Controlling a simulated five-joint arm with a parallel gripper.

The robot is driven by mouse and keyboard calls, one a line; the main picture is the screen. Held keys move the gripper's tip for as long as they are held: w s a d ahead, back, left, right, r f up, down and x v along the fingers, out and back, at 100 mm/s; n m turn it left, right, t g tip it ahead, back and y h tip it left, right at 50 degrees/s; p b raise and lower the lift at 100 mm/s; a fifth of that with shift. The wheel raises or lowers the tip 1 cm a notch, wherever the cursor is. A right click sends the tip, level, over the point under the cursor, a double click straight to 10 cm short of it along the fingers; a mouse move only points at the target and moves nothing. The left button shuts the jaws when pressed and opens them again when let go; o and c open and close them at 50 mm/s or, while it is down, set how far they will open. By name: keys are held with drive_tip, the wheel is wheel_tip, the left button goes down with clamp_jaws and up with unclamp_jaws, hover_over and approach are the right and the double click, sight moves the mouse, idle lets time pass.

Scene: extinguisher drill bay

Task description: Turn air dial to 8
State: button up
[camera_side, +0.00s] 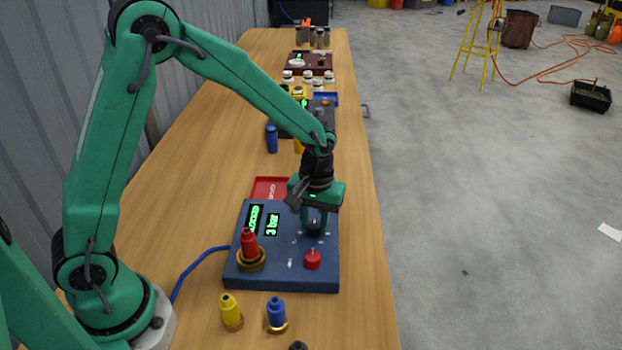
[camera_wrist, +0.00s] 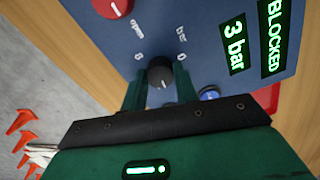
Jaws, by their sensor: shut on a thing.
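The air dial (camera_side: 314,229) is a small black knob on the blue control panel (camera_side: 318,279). It also shows in the wrist view (camera_wrist: 160,75), with a white pointer mark and printed marks around it, including "bar". My gripper (camera_side: 314,226) points down over the panel with its fingers on either side of the dial, shut on it. In the wrist view, the green display (camera_wrist: 234,44) reads "3 bar" and the display beside it (camera_wrist: 271,38) reads "BLOCKED". A red knob (camera_side: 313,259) sits nearer on the panel.
A red bottle-like piece (camera_side: 249,243) stands in a brass ring on the panel. Yellow (camera_side: 231,311) and blue (camera_side: 276,313) pieces stand in front of the panel. A red tray (camera_side: 270,188) lies behind it.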

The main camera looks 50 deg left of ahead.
drive_tip(key=m, duration=0.4)
drive_tip(key=shift+d+m, duration=0.15)
drive_tip(key=shift+m, duration=0.15)
drive_tip(key=m, duration=0.3)
drive_tip(key=shift+m, duration=0.4)
drive_tip(key=m, duration=0.7)
drive_tip(key=shift+t, duration=0.4)
drive_tip(key=m, duration=0.3)
drive_tip(key=shift+m, duration=0.4)
drive_tip(key=m, duration=0.3)
drive_tip(key=shift+s+m, duration=0.1)
drive_tip(key=shift+m, duration=0.2)
drive_tip(key=m, duration=0.6)
drive_tip(key=shift+a, duration=0.25)
drive_tip(key=o, duration=1)
drive_tip(key=shift+c, duration=0.2)
